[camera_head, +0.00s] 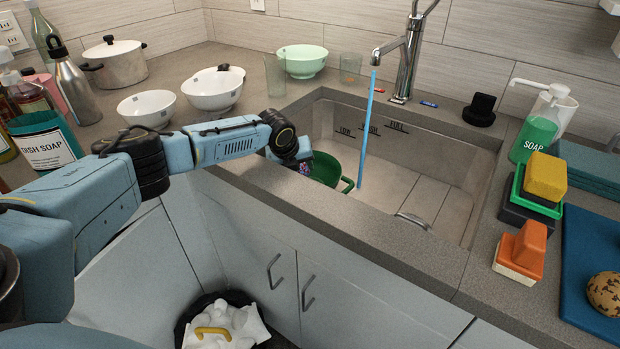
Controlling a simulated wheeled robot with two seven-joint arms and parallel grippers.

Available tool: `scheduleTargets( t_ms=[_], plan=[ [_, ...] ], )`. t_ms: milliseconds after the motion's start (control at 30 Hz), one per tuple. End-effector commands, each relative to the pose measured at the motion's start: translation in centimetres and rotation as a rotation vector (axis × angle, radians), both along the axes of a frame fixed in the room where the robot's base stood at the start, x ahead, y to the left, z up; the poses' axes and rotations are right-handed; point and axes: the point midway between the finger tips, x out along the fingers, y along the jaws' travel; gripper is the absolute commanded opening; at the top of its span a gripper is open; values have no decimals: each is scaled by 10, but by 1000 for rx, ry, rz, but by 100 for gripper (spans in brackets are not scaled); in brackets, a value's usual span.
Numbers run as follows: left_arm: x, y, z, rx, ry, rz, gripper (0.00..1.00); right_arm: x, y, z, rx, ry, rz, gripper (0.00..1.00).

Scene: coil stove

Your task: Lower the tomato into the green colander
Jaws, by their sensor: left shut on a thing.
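The green colander (326,169) sits in the left part of the sink, partly hidden behind my left gripper and the sink's front edge. One handle points right. My left gripper (303,164) reaches in over the front counter edge, at the colander's left side. It is shut on a small purplish, speckled thing (305,168), mostly hidden by the gripper. I cannot tell from this view whether that is the tomato, or how high it is above the colander's bottom. No red tomato shows elsewhere. My right gripper is not in view.
A blue water stream (365,130) falls from the faucet (406,55) just right of the colander. The right part of the sink basin (440,165) is mostly clear. White bowls (213,92) and a pale green bowl (302,61) stand behind my left arm. Sponges (545,178) lie at right.

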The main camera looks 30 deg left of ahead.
Motion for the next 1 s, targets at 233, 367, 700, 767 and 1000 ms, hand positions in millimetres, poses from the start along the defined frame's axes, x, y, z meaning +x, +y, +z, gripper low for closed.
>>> scheduleTargets(
  t_ms=[233,367,700,767,1000],
  plan=[
    [0,0,0,-1,-1,0,52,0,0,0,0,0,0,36],
    [0,0,0,0,0,0,69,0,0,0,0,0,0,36],
    [-2,2,-1,3,5,3,75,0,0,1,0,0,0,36],
    [-4,2,2,3,5,3,75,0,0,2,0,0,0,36],
    [-19,1,35,2,0,0,75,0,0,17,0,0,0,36]
  ],
)
